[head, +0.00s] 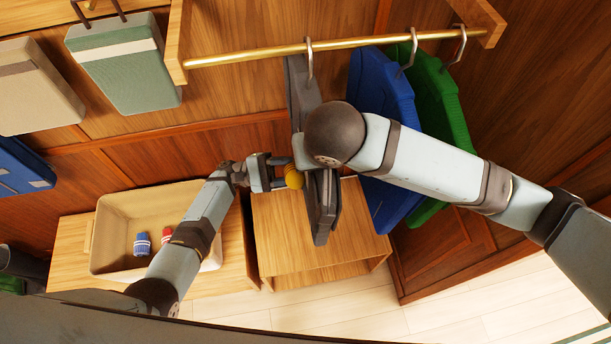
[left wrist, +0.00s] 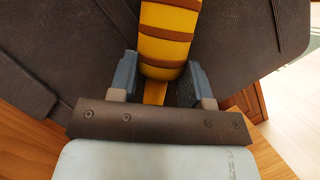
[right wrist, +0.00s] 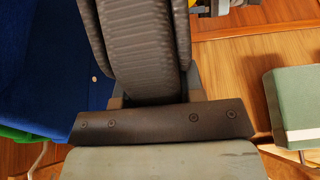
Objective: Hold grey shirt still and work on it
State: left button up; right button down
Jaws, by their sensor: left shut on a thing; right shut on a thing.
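The grey shirt (head: 322,215) hangs from a hook on the brass rail, its upper part partly hidden by my right arm. In the right wrist view, my right gripper (right wrist: 150,98) is shut on the ribbed grey shirt (right wrist: 150,50). My left gripper (head: 275,172) is shut on a yellow tool (head: 293,177) at the shirt's left side. In the left wrist view, my left gripper (left wrist: 157,78) holds the tool's yellow handle, and its rounded head (left wrist: 168,35) has brown bands. Grey cloth (left wrist: 85,50) lies close behind it; I cannot tell whether they touch.
A blue shirt (head: 385,110) and a green shirt (head: 440,95) hang on the same brass rail (head: 260,54), right of the grey one. A wooden box (head: 285,235) stands below. A beige tray (head: 115,215) holds a blue and a red item. A green bag (head: 130,70) hangs upper left.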

pick_arm(q)
jog(key=shift+w+r, duration=0.1)
jog(key=shift+r, duration=1.95)
jog(key=shift+s+d, duration=0.35)
jog(key=shift+s, duration=0.95)
jog(key=shift+s+d, duration=0.35)
jog(key=shift+s, duration=0.9)
jog(key=shift+s+d, duration=0.35)
jog(key=shift+s, duration=0.95)
jog(key=shift+w+a, duration=0.35)
jog(key=shift+w, duration=0.95)
jog(key=shift+w+a, duration=0.4)
jog(key=shift+w, duration=0.9)
jog(key=shift+w+a, duration=0.35)
jog(key=shift+w, duration=0.95)
jog(key=shift+s+d+r, duration=0.35)
jog(key=shift+s+r, duration=0.3)
jog(key=shift+s, duration=0.65)
jog(key=shift+s+d+r, duration=0.4)
jog(key=shift+s+r, duration=0.3)
jog(key=shift+s, duration=0.6)
jog(key=shift+s+d+r, duration=0.35)
jog(key=shift+s+r, duration=0.3)
jog(key=shift+s, duration=0.65)
jog(key=w+a, duration=0.2)
jog(key=w, duration=0.5)
jog(key=shift+w+a, duration=0.2)
jog(key=shift+w, duration=0.15)
